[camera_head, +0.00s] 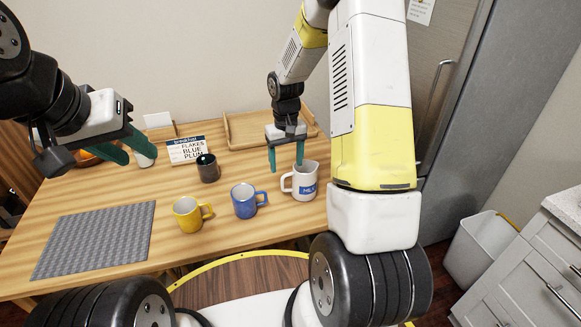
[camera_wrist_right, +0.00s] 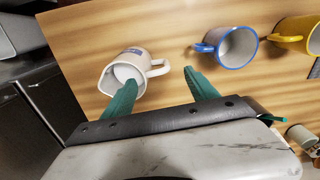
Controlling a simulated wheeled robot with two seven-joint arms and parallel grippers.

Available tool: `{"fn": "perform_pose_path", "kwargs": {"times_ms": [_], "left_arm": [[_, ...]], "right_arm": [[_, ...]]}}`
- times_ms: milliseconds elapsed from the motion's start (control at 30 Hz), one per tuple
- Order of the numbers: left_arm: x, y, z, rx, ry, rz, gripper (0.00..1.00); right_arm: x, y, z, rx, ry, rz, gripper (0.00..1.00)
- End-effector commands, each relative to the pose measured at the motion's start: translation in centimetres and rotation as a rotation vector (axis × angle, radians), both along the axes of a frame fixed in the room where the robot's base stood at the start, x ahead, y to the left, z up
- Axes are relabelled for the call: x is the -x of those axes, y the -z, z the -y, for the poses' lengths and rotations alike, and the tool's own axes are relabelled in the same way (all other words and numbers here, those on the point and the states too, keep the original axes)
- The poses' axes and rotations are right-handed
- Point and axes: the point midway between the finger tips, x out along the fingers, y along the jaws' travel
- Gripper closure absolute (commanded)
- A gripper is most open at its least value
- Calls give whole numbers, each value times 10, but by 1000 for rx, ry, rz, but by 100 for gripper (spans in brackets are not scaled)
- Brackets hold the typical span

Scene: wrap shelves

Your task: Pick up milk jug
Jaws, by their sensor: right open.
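The milk jug (camera_head: 304,185) is white with a blue label and a handle on its left side. It stands upright near the right end of the wooden table. It also shows in the right wrist view (camera_wrist_right: 122,68), with its handle between the fingers' directions. My right gripper (camera_head: 286,168) is open and empty, with its green fingers just behind and above the jug. In the right wrist view one finger of this gripper (camera_wrist_right: 160,92) overlaps the jug's rim; contact cannot be told. My left gripper (camera_head: 136,152) has its green fingers apart over the table's far left, holding nothing visible.
A blue mug (camera_head: 244,203) stands left of the jug, and a yellow mug (camera_head: 188,216) further left. A dark mug (camera_head: 208,170), a breakfast box (camera_head: 187,150) and a wooden tray (camera_head: 240,134) are behind. A grey mat (camera_head: 97,240) lies at the left.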

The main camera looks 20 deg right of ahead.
Motion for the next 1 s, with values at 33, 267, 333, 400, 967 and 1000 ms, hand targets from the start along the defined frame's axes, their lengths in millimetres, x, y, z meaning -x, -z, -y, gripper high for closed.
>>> {"fn": "perform_pose_path", "kwargs": {"times_ms": [33,267,333,400,967,1000], "left_arm": [[0,0,0,0,0,0,64],[0,0,0,0,0,0,64],[0,0,0,0,0,0,64],[0,0,0,0,0,0,64],[0,0,0,0,0,0,64],[0,0,0,0,0,0,64]], "right_arm": [[1,7,0,1,-1,-5,32],[0,33,1,0,0,-4,32],[0,45,3,0,0,-6,32],[-1,56,3,0,0,-6,32],[-1,72,3,0,0,-1,60],[-1,72,3,0,0,-1,68]]}}
